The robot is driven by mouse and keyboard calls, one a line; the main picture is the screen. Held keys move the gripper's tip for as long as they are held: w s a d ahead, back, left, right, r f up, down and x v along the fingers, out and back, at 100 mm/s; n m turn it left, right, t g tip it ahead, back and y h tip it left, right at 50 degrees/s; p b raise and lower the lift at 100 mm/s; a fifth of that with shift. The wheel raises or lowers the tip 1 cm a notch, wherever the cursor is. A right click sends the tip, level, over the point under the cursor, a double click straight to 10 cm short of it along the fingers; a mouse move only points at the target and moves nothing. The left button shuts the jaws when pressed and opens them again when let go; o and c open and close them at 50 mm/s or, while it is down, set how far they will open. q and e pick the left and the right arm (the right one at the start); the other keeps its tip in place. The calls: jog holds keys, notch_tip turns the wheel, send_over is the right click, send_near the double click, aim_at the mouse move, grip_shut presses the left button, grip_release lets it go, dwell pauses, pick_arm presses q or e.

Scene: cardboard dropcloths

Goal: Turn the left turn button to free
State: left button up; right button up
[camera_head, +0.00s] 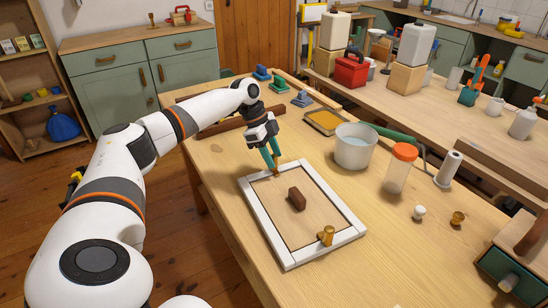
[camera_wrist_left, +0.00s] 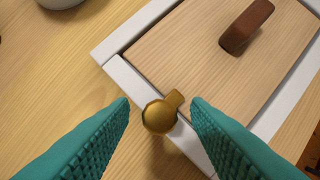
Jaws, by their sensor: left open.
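The left turn button is a brass piece (camera_wrist_left: 160,115) on the white frame (camera_wrist_left: 122,82). In the wrist view its round head sits between my fingertips, and its tab points up and right toward the wooden panel (camera_wrist_left: 190,55), appearing to reach over the panel's edge. My left gripper (camera_head: 271,158) is open, its teal fingers (camera_wrist_left: 160,118) on either side of the button with a gap showing on each side. In the head view the fingers partly hide the button. A second brass button (camera_head: 327,236) is on the frame's near side. My right gripper is not in view.
A brown handle (camera_head: 297,199) stands on the panel. A white pot (camera_head: 355,148), an orange-lidded jar (camera_head: 400,167) and two small knobs (camera_head: 457,218) are to the right. The table left of the frame is clear.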

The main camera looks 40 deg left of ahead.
pick_arm(q)
jog(key=shift+w+d+f, duration=0.1)
jog(key=shift+d+f, duration=0.15)
jog(key=shift+f, duration=0.4)
grip_shut()
jog(key=shift+r+n+p, duration=0.2)
jog(key=shift+n+p, duration=0.4)
jog(key=shift+p, duration=0.4)
jog(key=n+t+y+p, duration=0.1)
jog(key=n+p, duration=0.3)
jog(key=p, duration=0.2)
jog(key=n+y+p, duration=0.2)
jog(key=n+p, duration=0.3)
jog(key=p, duration=0.2)
jog(key=n+t+y+p, duration=0.1)
jog(key=n+p, duration=0.4)
jog(key=p, duration=0.2)
jog(key=shift+r+t+y, duration=0.1)
jog(key=shift+t+y, duration=0.2)
jog(key=shift+y, duration=0.1)
jog(key=shift+f+n+y+p, duration=0.2)
jog(key=shift+n+y+p, duration=0.4)
jog(key=shift+n+p, duration=0.85)
grip_release()
